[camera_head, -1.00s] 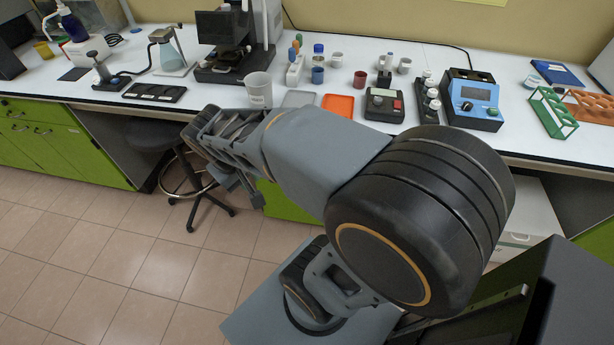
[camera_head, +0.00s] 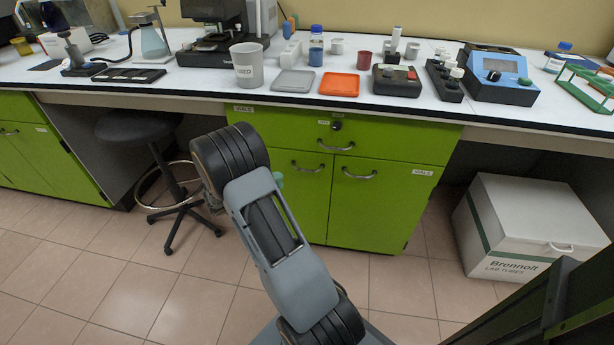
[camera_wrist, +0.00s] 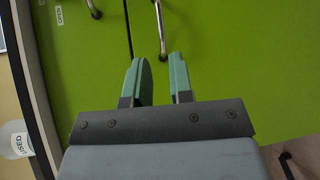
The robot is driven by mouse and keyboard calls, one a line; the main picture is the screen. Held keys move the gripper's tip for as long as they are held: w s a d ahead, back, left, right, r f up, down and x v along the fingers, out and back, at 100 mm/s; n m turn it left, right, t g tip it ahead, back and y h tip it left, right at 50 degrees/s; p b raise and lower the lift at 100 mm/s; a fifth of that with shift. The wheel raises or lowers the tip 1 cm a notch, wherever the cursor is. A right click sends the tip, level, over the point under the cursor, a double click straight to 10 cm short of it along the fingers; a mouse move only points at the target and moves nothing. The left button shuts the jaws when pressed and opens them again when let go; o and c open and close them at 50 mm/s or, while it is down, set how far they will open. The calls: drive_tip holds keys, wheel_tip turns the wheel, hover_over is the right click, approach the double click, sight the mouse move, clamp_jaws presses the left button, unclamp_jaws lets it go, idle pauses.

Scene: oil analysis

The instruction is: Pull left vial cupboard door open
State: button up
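The green vial cupboard (camera_head: 345,120) has a drawer above two doors. The left door (camera_head: 290,190) looks closed, with a metal bar handle (camera_head: 308,166) near its upper right corner. In the head view my arm covers the door's left part, and only a green bit of my gripper (camera_head: 278,180) shows beside it. In the wrist view my gripper (camera_wrist: 160,78) is open and empty, facing the green front. The left door handle (camera_wrist: 160,25) lies just beyond the fingertips, its near end in line with the gap. I cannot tell the remaining distance.
The drawer handle (camera_head: 336,146) and right door handle (camera_head: 359,174) are close by. The white counter (camera_head: 215,87) overhangs above with a USED cup (camera_head: 246,68) on it. A stool (camera_head: 140,126) stands left, a white box (camera_head: 525,225) right.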

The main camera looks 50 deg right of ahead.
sight(307, 171)
drive_tip(key=b+x, duration=0.2)
drive_tip(key=x, duration=1)
clamp_jaws()
